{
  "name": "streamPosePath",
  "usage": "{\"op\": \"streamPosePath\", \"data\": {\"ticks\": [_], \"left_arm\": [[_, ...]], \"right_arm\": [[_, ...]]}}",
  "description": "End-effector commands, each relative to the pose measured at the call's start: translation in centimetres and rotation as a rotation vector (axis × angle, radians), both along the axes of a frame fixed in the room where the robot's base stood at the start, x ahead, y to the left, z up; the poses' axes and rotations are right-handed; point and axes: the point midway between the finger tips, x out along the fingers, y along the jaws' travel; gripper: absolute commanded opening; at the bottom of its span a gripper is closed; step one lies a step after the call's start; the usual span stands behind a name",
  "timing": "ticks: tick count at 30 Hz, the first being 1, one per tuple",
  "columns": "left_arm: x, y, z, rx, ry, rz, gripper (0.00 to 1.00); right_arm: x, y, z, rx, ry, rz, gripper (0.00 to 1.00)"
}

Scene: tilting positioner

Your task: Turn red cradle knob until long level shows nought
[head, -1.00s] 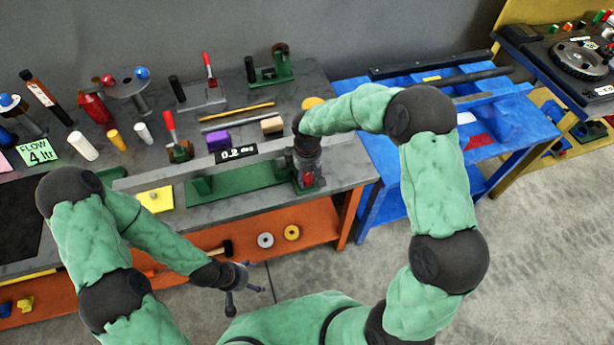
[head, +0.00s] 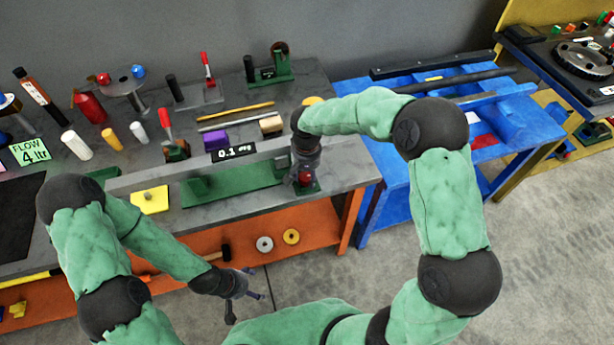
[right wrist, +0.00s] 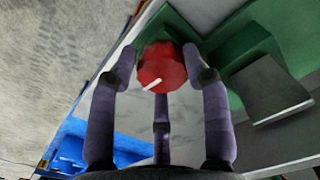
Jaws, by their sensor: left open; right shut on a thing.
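The red cradle knob (right wrist: 161,67) has a white mark and sits between the fingers of my right gripper (right wrist: 160,75), which is shut on it. In the head view the knob (head: 305,178) is partly hidden by the right gripper (head: 305,165). The green cradle (head: 235,184) lies on the grey bench. The long level (head: 190,169) is a long grey bar above the cradle, and its display (head: 234,152) reads 0.1 deg. My left gripper (head: 245,290) is open and empty in front of the bench, low down.
A purple block (head: 216,141), a yellow pad (head: 150,199) and a red-handled clamp (head: 172,140) lie near the level. A blue table (head: 510,125) stands to the right.

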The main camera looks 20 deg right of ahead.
Motion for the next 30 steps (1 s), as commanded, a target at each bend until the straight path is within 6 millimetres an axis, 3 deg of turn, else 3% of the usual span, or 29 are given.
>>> {"op": "streamPosePath", "data": {"ticks": [18,30], "left_arm": [[0.0,0.0,-1.9,0.000,0.000,0.000,0.79],[0.0,0.0,-2.5,0.000,0.000,0.000,0.79]], "right_arm": [[-0.4,0.4,-0.6,-0.002,0.015,-0.565,0.16],[-0.3,0.6,-0.6,-0.002,0.014,-0.791,0.16]]}}
